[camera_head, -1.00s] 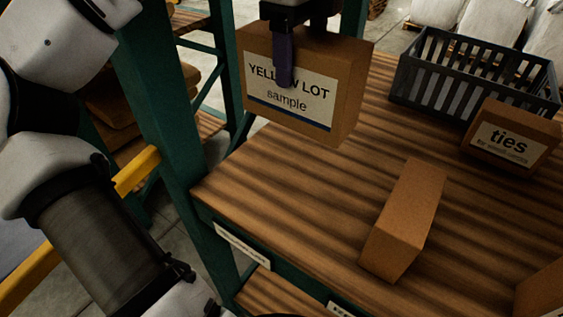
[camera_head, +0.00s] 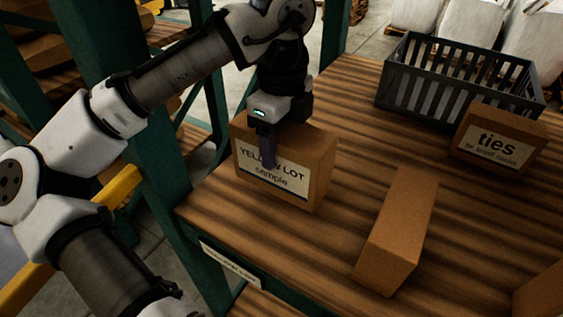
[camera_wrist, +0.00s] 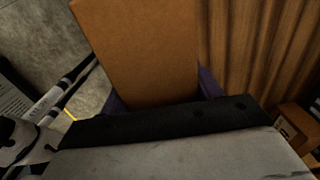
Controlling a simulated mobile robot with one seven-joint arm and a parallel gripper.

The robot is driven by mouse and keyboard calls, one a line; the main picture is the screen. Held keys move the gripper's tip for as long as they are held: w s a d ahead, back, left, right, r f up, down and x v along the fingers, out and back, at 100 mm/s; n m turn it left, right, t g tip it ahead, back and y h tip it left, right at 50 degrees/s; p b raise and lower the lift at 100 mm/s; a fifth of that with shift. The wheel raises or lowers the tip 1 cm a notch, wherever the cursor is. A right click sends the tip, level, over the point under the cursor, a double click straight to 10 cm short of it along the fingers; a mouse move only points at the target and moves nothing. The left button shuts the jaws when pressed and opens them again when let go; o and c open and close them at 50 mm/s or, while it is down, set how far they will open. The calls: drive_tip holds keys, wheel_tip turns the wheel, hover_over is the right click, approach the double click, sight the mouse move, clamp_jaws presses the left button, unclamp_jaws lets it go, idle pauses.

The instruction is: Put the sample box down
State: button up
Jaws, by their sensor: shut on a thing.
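The sample box (camera_head: 285,165) is a brown carton labelled "YELLOW LOT sample". It stands upright at the left part of the wooden shelf (camera_head: 345,130), close to the green post. It looks to be at or just above the boards; I cannot tell whether its bottom touches. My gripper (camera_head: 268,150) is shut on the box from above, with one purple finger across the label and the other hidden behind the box. In the wrist view the box top (camera_wrist: 140,50) fills the space between the purple fingers.
A plain brown carton (camera_head: 398,230) lies to the right of the box, with bare boards between. A "ties" carton (camera_head: 497,142) and a grey slatted crate (camera_head: 400,83) are farther right and back. A green post (camera_head: 120,90) stands left of the shelf.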

drive_tip(key=shift+f, duration=2.75)
drive_tip(key=shift+f, duration=0.1)
drive_tip(key=o, duration=1.7)
drive_tip(key=shift+f, duration=0.1)
wheel_tip(320, 180, up, 12)
drive_tip(key=shift+r+b, duration=0.2)
drive_tip(key=shift+b, duration=0.1)
